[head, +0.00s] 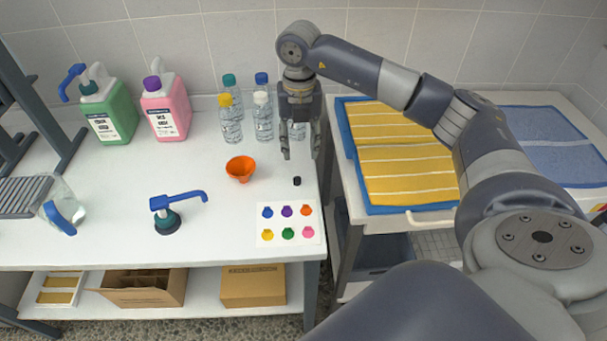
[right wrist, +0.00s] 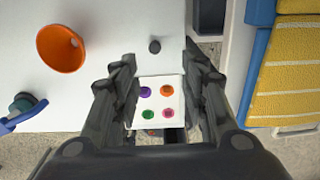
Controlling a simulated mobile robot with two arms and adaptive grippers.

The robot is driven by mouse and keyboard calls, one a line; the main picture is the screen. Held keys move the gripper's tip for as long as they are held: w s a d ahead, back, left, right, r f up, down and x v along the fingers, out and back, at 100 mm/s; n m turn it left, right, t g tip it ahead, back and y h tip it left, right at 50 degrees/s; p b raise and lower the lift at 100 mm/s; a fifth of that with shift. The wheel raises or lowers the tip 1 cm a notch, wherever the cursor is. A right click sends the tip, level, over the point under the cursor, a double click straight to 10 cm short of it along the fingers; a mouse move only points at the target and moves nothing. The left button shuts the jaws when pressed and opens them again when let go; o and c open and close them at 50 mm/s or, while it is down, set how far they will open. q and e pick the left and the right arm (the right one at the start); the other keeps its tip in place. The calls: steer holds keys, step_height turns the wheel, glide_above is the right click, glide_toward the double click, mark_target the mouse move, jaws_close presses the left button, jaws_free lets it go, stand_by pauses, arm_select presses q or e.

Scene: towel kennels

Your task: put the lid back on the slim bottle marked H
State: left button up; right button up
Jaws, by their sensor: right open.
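A small black lid (head: 297,181) lies on the white bench near its right edge; it also shows in the right wrist view (right wrist: 155,46). Several slim clear bottles stand in a group at the back, with teal, blue, yellow (head: 230,122) and white (head: 263,118) caps. One slim bottle (head: 297,126) stands partly behind my right gripper, which hides its top. The letters on the bottles are too small to read. My right gripper (head: 300,156) points down, open and empty, above the bench, a little behind the lid in the head view. My left gripper is out of view.
An orange funnel (head: 240,169) stands left of the lid. A card with coloured spots (head: 302,237) lies in front of it. A blue pump top (head: 168,222), green jug (head: 110,115) and pink jug (head: 165,108) are further left. Yellow towels (head: 400,165) lie beyond the bench's right edge.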

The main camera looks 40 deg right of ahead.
glide_above(297, 179)
steer(key=shift+s+d+f, duration=0.1)
steer(key=shift+d+f, duration=0.1)
steer(key=shift+f, duration=1.25)
steer(key=shift+s+d+f, duration=0.1)
steer(key=shift+d+f, duration=0.05)
steer(key=shift+f, duration=1.25)
steer(key=shift+f+p, duration=0.1)
steer(key=shift+p, duration=0.2)
steer(key=f, duration=0.3)
steer(key=f+p, duration=0.1)
steer(key=f, duration=0.1)
steer(key=shift+w+a, duration=0.25)
steer(key=shift+a, duration=0.05)
steer(key=c, duration=0.8)
